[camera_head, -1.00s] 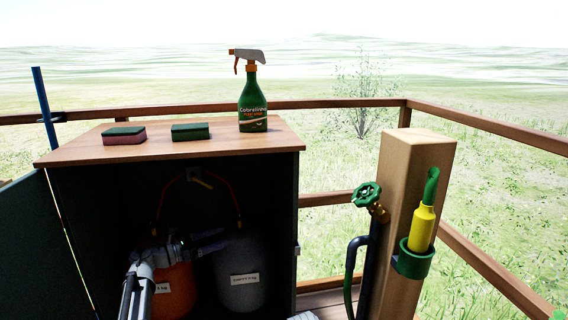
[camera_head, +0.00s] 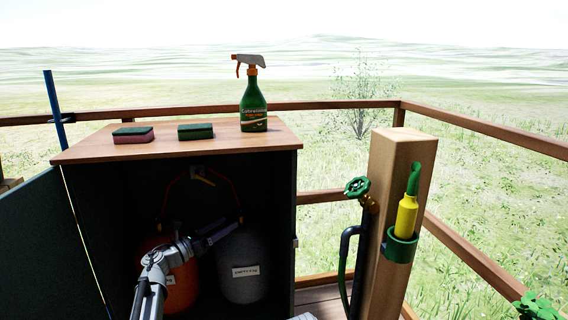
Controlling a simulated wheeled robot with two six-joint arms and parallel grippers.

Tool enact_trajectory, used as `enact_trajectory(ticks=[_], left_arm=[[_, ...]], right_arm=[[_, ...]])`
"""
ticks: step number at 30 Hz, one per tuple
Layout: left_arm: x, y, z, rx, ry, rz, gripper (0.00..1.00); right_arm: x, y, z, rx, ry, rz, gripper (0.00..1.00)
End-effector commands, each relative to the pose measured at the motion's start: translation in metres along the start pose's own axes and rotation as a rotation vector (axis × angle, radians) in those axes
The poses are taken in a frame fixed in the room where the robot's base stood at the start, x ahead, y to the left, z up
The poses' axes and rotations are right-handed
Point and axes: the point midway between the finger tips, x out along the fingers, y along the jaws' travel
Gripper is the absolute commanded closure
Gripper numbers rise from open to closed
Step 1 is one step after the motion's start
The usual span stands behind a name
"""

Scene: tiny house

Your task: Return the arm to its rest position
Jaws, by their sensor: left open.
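My left arm comes in from the bottom left, in front of the open cabinet (camera_head: 90,230). My left gripper (camera_head: 232,226) points right, in front of the gas cylinders, with nothing visible in its jaws. The orange cylinder (camera_head: 180,288) is partly hidden behind my arm. The grey cylinder (camera_head: 245,270) stands to its right with a white label. My right gripper does not show.
On the cabinet top (camera_head: 225,144) stand a green spray bottle (camera_head: 254,108) and two sponges, one red-green (camera_head: 133,136), one green (camera_head: 195,131). The cabinet door (camera_head: 45,245) is open at left. At right are a wooden post (camera_head: 397,160), a green valve (camera_head: 357,187) and a yellow bottle (camera_head: 406,216).

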Motion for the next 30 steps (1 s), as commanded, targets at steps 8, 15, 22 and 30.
enact_trajectory(ticks=[8, 15, 22, 30], left_arm=[[0.02, 0.003, 0.033, -0.296, -0.178, 0.224, 0.21], [0.013, 0.01, 0.035, -0.818, -0.429, 0.543, 0.21], [-0.021, -0.009, -0.021, -1.361, -0.634, 0.894, 0.21], [-0.079, -0.104, -0.123, -1.889, -0.792, 1.434, 0.21]], right_arm=[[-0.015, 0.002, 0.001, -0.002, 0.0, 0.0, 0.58], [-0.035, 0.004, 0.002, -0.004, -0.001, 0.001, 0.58], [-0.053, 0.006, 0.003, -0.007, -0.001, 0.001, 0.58], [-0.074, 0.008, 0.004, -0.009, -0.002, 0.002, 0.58]])
